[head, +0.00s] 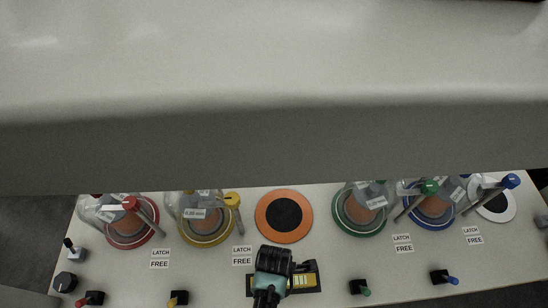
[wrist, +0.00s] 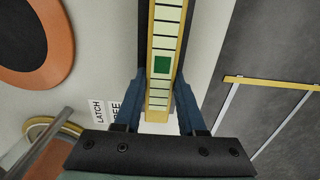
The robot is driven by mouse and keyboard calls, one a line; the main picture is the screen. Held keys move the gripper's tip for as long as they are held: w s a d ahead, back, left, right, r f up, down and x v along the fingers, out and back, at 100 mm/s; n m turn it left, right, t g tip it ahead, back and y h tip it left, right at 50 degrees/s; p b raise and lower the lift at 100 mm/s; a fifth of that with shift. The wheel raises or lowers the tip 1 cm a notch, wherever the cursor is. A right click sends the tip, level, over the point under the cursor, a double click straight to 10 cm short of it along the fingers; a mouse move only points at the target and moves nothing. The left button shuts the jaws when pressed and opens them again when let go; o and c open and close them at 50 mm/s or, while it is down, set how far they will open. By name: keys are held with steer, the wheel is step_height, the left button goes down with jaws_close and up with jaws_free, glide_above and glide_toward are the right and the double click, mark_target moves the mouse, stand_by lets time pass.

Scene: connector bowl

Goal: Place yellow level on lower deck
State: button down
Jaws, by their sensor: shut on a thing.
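The yellow level (wrist: 163,40) is a long yellow-edged bar with dark cross lines and a green square. In the wrist view it runs between the two blue fingers of my gripper (wrist: 161,85), which is shut on it. In the head view my gripper (head: 273,284) is at the front middle, and the level (head: 303,281) shows beside it as a dark piece with yellow strips. The lower deck (head: 200,270) is the pale surface below the large upper ledge. I cannot tell whether the level touches the deck.
Glass domes stand on red (head: 131,236), yellow (head: 207,230), green (head: 359,222) and blue (head: 433,218) rings. A bare orange ring (head: 284,235) lies behind my gripper. Small coloured-tip switches line the front. The upper ledge (head: 270,145) overhangs the back.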

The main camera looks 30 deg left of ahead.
steer(key=c, duration=0.5)
jaws_free()
step_height(320, 180, up, 12)
steer(key=p, duration=0.7)
steer(key=shift+p, duration=0.35)
